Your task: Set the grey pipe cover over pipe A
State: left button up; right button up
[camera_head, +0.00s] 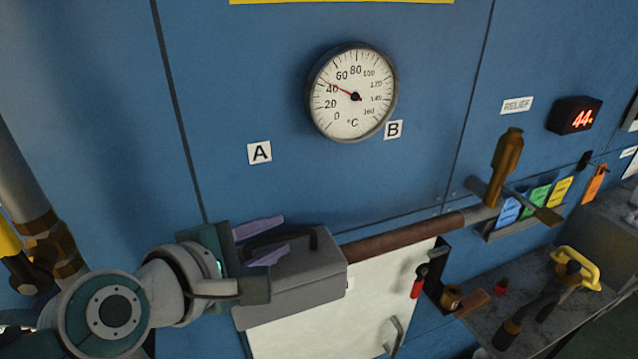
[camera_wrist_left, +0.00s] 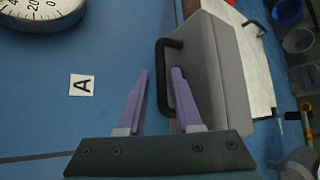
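The grey pipe cover (camera_head: 300,282) is a box with a black handle (camera_head: 314,240), below label A (camera_head: 260,152). The brown pipe (camera_head: 400,238) runs into its right side, and the pipe's left stretch is hidden by the cover. I cannot tell whether the cover is fully seated. My left gripper (camera_head: 276,238) has purple fingers on either side of the handle. In the left wrist view the fingers (camera_wrist_left: 161,72) stand apart with the handle bar (camera_wrist_left: 163,85) between them, and a gap shows beside the bar. The cover also shows there (camera_wrist_left: 215,70). My right gripper is out of view.
A dial gauge (camera_head: 353,92) and label B (camera_head: 394,130) are on the blue wall. A brown-handled lever (camera_head: 505,165) stands at the pipe's right end. A white panel (camera_head: 330,325) lies below the pipe. A yellow-handled valve (camera_head: 577,266) stands on the right ledge.

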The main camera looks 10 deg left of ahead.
pick_arm(q)
jog(key=shift+o, duration=0.9)
jog(key=shift+s, duration=0.15)
jog(key=v, duration=0.9)
jog(key=shift+s+a+r, duration=0.2)
jog(key=shift+s+r, duration=0.05)
jog(key=shift+r, duration=0.05)
jog(key=s+a+r+m+g+y+p, duration=0.1)
jog(key=s+r+m+g+p, duration=0.2)
jog(key=s+m, duration=0.5)
jog(key=s+r+m+g+y+p, duration=0.2)
jog(key=s+m+g+p, duration=0.4)
jog(key=m, duration=0.8)
jog(key=shift+s+a+r, duration=0.4)
jog(key=shift+s+r, duration=0.4)
jog(key=shift+s, duration=0.4)
